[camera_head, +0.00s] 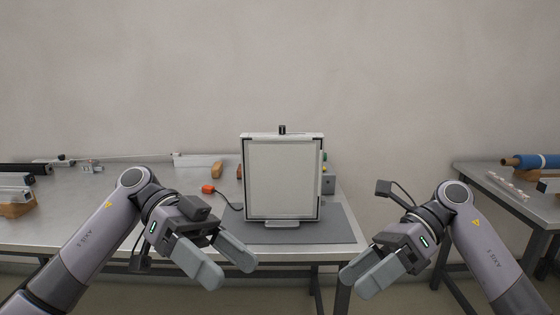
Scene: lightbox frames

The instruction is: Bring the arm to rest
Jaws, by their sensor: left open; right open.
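My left gripper (231,271) is open and empty, with its two grey fingers apart. It hangs in front of the table's front edge, to the left of the lightbox frame. My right gripper (354,281) is open and empty, in front of the table's right front corner. Both arms come in from the lower corners and bend inward at the elbow. Neither gripper touches anything that I can see. The lightbox frame (282,180) stands upright on a dark mat (335,228), with a pale panel inside a dark and silver border.
The metal table (95,212) carries profiles and small parts at the left and back. An orange connector (208,189) on a black cable lies left of the frame. A second table (490,183) at the right holds a blue roll (540,161). A gap separates the tables.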

